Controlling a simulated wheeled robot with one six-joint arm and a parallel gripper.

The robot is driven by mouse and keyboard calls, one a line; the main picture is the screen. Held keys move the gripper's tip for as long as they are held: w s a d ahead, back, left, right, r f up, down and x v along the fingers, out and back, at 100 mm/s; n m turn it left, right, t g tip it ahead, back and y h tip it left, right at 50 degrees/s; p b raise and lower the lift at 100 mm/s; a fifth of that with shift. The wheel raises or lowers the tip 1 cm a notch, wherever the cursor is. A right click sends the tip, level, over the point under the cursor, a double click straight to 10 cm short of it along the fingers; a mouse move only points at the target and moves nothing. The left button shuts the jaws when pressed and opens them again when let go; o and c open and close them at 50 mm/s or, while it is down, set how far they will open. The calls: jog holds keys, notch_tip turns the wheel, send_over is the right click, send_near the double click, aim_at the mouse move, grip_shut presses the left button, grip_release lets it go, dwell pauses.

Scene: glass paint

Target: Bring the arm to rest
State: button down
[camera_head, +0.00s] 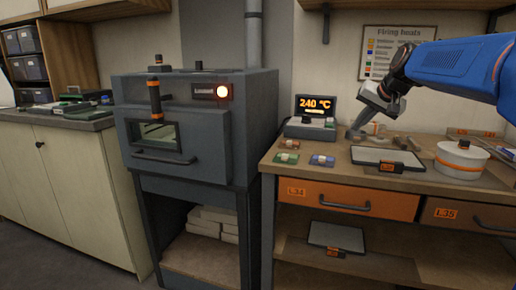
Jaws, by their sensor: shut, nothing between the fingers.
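My blue arm (450,68) reaches in from the right edge over the workbench. My gripper (356,132) hangs from its end and points down to the left. Its fingers are shut with nothing between them. The fingertips are close to the bench top, behind the flat tray and just right of the temperature display; I cannot tell whether they touch the bench.
The bench (281,170) carries a display (315,105) reading 240 °C, small colored packets (322,160), a flat tray (370,157) and a round white pot (462,158). A grey kiln (205,130) with a lit lamp stands left. Drawer L34 (320,197) is closed.

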jog(key=s+a+f+n+g, duration=0.1)
jog(key=s+f, duration=0.8)
jog(key=s, duration=0.4)
jog(key=s+a+f+n+g+h, duration=0.1)
jog(key=s+f+n, duration=0.1)
jog(key=s+f, duration=0.7)
jog(key=s+a+f+n+g+h, duration=0.1)
jog(key=s+f, duration=0.8)
jog(key=s, duration=1)
jog(key=shift+s+a+n, duration=0.15)
jog(key=shift+a+n, duration=0.15)
jog(key=shift+a, duration=0.05)
dwell(3.5)
